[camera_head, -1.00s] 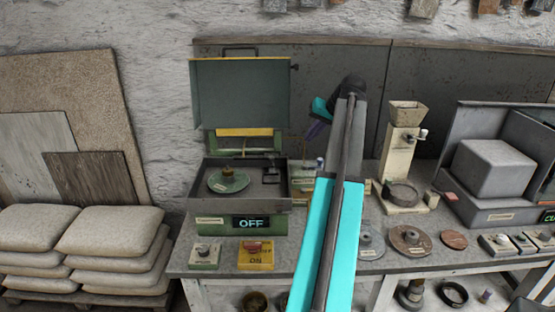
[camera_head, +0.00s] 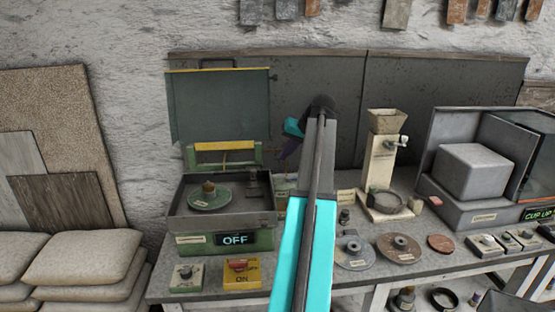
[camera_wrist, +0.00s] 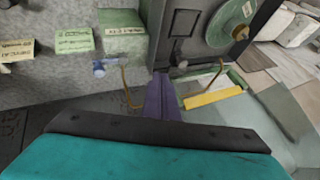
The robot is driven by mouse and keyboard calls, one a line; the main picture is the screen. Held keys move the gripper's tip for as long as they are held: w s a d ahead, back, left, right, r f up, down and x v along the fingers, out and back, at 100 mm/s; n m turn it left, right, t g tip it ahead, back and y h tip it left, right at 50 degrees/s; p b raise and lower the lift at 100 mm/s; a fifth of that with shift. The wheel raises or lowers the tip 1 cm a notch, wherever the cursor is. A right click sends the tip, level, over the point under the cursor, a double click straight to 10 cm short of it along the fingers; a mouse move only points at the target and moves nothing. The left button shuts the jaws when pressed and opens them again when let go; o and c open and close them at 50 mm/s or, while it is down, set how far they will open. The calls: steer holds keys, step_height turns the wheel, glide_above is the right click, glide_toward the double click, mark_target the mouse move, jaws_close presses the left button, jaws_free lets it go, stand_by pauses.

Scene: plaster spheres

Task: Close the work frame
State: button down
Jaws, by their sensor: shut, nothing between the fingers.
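The green machine (camera_head: 247,240) stands at the left of the bench, its display reading OFF. Its grey-green hinged panel (camera_head: 220,108), which looks like the work frame, stands raised upright behind the open grey tray. A yellow bar (camera_head: 225,146) lies below the panel. A green disc (camera_head: 211,198) sits in the tray. My gripper (camera_head: 285,151) is just right of the panel's lower edge, partly hidden by my arm. In the wrist view its purple fingers (camera_wrist: 162,95) are together and empty, left of the yellow bar (camera_wrist: 213,97) and the panel (camera_wrist: 287,112).
A yellow ON switch block (camera_head: 242,274) and a grey switch block (camera_head: 186,278) lie in front of the machine. A cream grinder (camera_head: 382,160) and a grey block (camera_head: 470,172) stand to the right. Sacks (camera_head: 85,257) are piled at the lower left.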

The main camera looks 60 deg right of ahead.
mark_target(254, 180)
steer(key=p+x, duration=0.2)
steer(key=x, duration=0.7)
steer(key=shift+w+f+p, duration=0.2)
steer(key=shift+w+p, duration=0.1)
steer(key=shift+p, duration=0.05)
steer(key=shift+w+a+p, duration=0.35)
steer(key=shift+w+a, duration=0.1)
steer(key=shift+w, duration=0.35)
steer(key=shift+w+a+p, duration=0.35)
steer(key=shift+w+a, duration=0.05)
steer(key=shift+w, duration=0.45)
steer(key=shift+w+a, duration=0.1)
